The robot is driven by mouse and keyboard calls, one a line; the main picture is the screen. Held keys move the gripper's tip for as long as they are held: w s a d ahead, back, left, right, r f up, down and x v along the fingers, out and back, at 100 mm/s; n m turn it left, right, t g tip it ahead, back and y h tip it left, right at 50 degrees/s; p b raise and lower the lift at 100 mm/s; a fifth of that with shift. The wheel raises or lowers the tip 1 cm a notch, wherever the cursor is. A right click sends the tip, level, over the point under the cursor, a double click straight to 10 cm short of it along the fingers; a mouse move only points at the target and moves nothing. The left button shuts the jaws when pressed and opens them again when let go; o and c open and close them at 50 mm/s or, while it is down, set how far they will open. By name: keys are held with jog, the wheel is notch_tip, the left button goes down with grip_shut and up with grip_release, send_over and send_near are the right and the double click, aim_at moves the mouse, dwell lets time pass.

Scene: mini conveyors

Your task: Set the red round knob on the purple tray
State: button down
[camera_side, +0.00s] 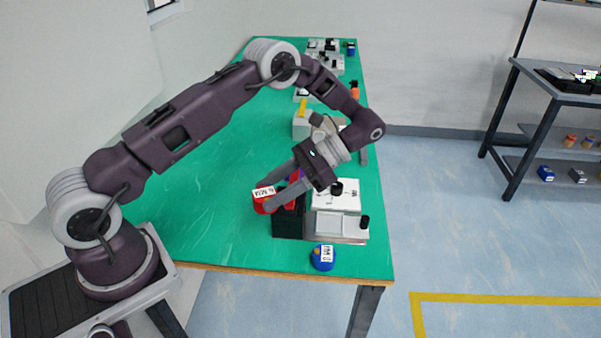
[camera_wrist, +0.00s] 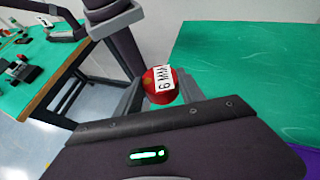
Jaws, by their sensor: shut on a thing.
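The red round knob (camera_side: 264,203) has a white label. My gripper (camera_side: 268,191) is shut on it, in front of a black block on the green table. In the wrist view the knob (camera_wrist: 152,88) sits between the two fingers, its label reading like "6 MM". The gap between knob and table is hard to judge.
A black block (camera_side: 289,225), a grey-white conveyor unit (camera_side: 335,228) and a blue labelled knob (camera_side: 323,258) stand near the table's front edge. More units line the right side toward the back. The left part of the green table (camera_side: 215,190) is clear.

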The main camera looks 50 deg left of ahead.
jog(key=w+f+n+t+h, duration=0.1)
jog(key=w+n+t+h, duration=1)
jog(key=n+h, duration=0.7)
jog(key=w+a+f+n+t+y, duration=0.1)
jog(key=w+a+n+t+y, duration=0.1)
jog(key=w+a+n+t, duration=0.55)
jog(key=w+a+f+n+t+y, duration=0.1)
jog(key=w+a+n+t+y, duration=0.3)
jog(key=a, duration=0.6)
jog(key=f, duration=0.3)
jog(key=s+f+n+g, duration=0.1)
jog(key=f, duration=0.2)
jog(key=s+f+g, duration=0.1)
jog(key=f, duration=0.2)
jog(key=shift+a+f+n+h, duration=0.25)
jog(key=shift+a+h, duration=0.05)
jog(key=shift+h, duration=0.1)
jog(key=c, duration=0.7)
grip_release()
jog(key=shift+f, duration=0.15)
